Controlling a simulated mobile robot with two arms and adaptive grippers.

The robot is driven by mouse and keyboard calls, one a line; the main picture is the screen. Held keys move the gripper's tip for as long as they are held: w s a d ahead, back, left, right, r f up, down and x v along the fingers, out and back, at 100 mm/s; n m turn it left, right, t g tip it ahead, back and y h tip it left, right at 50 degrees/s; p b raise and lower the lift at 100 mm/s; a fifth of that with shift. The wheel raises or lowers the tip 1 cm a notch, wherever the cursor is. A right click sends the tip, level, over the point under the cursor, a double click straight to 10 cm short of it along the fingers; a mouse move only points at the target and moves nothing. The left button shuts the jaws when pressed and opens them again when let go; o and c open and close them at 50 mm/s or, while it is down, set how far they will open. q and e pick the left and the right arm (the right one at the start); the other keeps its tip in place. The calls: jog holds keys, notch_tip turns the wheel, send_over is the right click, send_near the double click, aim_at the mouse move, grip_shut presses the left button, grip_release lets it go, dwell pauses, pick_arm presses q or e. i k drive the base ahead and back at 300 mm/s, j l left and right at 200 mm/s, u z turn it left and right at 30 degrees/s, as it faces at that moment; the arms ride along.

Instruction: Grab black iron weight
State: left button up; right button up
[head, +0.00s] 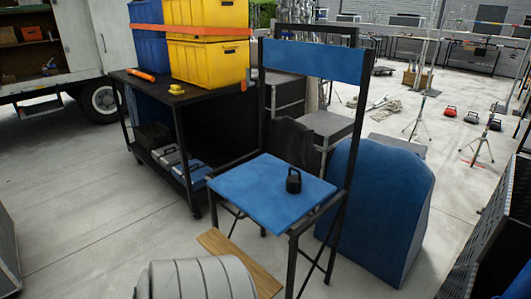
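A small black iron weight (293,182) with a loop handle on top stands upright on the blue seat (255,205) of a black-framed chair in the head view. It sits toward the right part of the seat, with bare blue surface around it. Neither of my grippers shows in this view, and nothing is touching the weight.
The chair's blue backrest (312,62) rises behind the weight. A black cart (190,95) with yellow crates (207,62) stands left. A blue covered bulk (385,210) is close on the right. A ribbed grey object (195,279) and wooden board (240,265) lie in front.

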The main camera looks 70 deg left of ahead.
aim_at(294, 181)
jog(key=j+u, duration=0.1)
jog(key=u, duration=0.3)
jog(key=j+u, duration=0.1)
jog(key=u, duration=0.35)
jog(key=j+u, duration=0.15)
jog(key=u, duration=0.25)
jog(key=j+u, duration=0.1)
jog(key=u, duration=0.35)
jog(key=i+j+u, duration=0.1)
jog(key=j, duration=0.05)
